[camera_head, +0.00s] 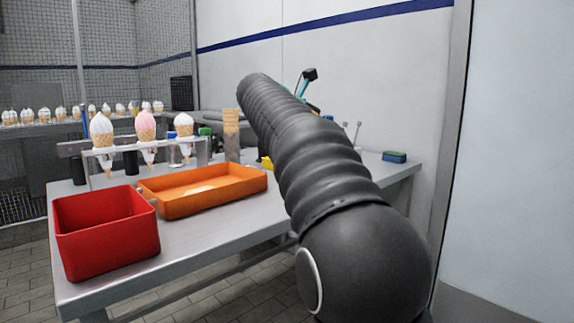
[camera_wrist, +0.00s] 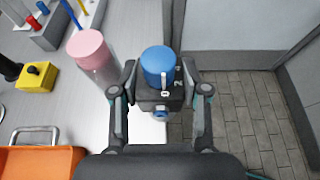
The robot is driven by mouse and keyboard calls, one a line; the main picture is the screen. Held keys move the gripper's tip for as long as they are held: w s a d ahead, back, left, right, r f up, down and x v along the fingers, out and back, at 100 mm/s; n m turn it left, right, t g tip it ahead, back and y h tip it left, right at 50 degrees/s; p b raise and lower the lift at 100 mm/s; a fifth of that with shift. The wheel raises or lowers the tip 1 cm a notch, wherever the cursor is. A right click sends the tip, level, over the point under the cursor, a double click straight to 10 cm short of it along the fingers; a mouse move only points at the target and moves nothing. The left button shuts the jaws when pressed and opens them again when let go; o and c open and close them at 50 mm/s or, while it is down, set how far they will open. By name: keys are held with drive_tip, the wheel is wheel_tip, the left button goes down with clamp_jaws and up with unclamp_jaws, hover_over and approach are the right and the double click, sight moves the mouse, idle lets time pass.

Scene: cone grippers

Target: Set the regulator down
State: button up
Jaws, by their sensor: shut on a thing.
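In the wrist view my gripper (camera_wrist: 158,82) is shut on the regulator (camera_wrist: 157,66), with one finger on each side of it. The regulator has a round blue knob on top and a dark body with pale markings. It is by the right edge of the metal table (camera_wrist: 62,112), with floor showing to its right. I cannot tell whether its underside touches the table. In the head view my dark arm hides the regulator and most of the gripper.
A pink-lidded clear bottle (camera_wrist: 90,48) stands close to the left finger. A red bin (camera_head: 105,238) is at the table's near end. Cones stand in a rack (camera_head: 115,151).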

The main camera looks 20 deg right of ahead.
drive_tip(key=w+a+f+b, duration=0.2)
drive_tip(key=w+a+f, duration=0.2)
drive_tip(key=w+f, duration=0.2)
drive_tip(key=shift+a+f, duration=0.2)
drive_tip(key=shift+f, duration=1.05)
drive_tip(key=shift+w+f, duration=0.1)
drive_tip(key=shift+f, duration=0.15)
drive_tip(key=o, duration=1.3)
drive_tip(key=shift+r, duration=0.2)
drive_tip(key=p+v, duration=0.1)
drive_tip(key=v, duration=1.1)
